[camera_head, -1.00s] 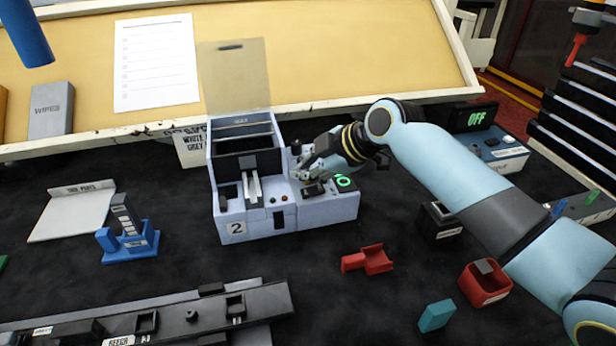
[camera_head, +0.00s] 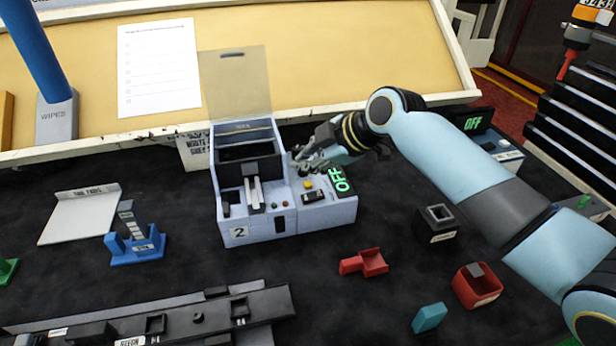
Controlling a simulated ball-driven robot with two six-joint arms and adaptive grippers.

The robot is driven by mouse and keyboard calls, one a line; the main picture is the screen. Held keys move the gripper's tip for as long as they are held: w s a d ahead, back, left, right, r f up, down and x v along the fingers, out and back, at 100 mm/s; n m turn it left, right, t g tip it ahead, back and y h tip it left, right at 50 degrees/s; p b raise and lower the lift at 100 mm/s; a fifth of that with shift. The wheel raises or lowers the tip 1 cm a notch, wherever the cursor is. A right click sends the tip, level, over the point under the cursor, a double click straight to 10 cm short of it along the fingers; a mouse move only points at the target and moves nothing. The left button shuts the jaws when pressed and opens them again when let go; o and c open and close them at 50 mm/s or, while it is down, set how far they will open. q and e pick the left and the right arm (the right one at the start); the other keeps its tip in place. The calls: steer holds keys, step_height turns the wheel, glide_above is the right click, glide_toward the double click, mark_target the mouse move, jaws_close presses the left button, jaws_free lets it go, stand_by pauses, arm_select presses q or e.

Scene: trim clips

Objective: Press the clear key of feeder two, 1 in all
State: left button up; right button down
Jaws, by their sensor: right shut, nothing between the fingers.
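Feeder two (camera_head: 262,222) is a pale grey-blue box marked "2" at the back middle of the dark table, with an open hopper and a raised translucent lid. I cannot read which key is the clear key. My right gripper (camera_head: 300,165) is shut and empty just above the rear of this panel, partly hiding it. I cannot tell whether it touches.
A second unit (camera_head: 506,155) with an OFF display stands behind my right arm. A red scoop (camera_head: 364,262), red bin (camera_head: 477,286), black holder (camera_head: 436,224) and teal block (camera_head: 429,317) lie at the right. A blue stand (camera_head: 137,248) is at the left, a black rail (camera_head: 180,317) in front.

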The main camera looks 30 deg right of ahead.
mark_target(306, 186)
steer(key=shift+r+p, duration=1)
steer(key=shift+r, duration=0.55)
steer(key=shift+f, duration=0.1)
